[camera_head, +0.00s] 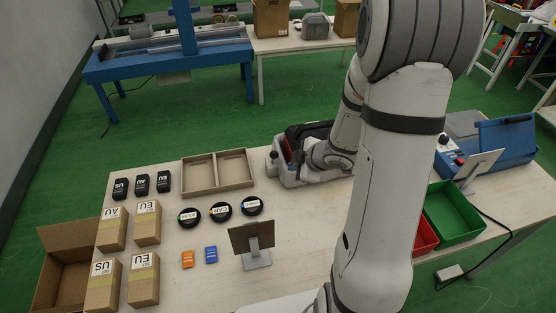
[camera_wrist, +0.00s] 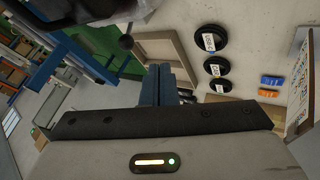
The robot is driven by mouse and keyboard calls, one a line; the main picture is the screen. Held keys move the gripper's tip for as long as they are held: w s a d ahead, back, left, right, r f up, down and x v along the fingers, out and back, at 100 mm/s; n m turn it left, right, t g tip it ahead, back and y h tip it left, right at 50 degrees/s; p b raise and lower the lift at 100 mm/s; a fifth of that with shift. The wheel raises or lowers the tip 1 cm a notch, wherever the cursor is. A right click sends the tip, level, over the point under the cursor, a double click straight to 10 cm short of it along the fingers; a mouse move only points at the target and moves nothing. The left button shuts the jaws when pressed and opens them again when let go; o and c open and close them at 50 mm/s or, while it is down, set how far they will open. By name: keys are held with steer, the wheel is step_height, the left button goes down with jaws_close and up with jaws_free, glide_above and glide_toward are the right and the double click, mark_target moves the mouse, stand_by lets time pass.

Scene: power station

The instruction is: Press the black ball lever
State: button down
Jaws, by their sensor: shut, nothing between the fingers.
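The fingers appear apart from the ball.
A cardboard tray (camera_head: 218,188) with two compartments lies left of the machine. Black round spools (camera_head: 221,209) and a small tilted panel (camera_head: 252,238) stand in front. A blue machine (camera_head: 499,143) with another black knob (camera_head: 443,139) and a green bin (camera_head: 457,222) are at the right.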

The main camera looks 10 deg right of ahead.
mark_target(273, 158)
steer(key=w+a+f, duration=0.2)
steer(key=w+f, duration=0.5)
steer(key=w, duration=0.2)
steer(key=shift+w+a, duration=0.25)
steer(key=shift+a, duration=0.05)
stand_by(0.3)
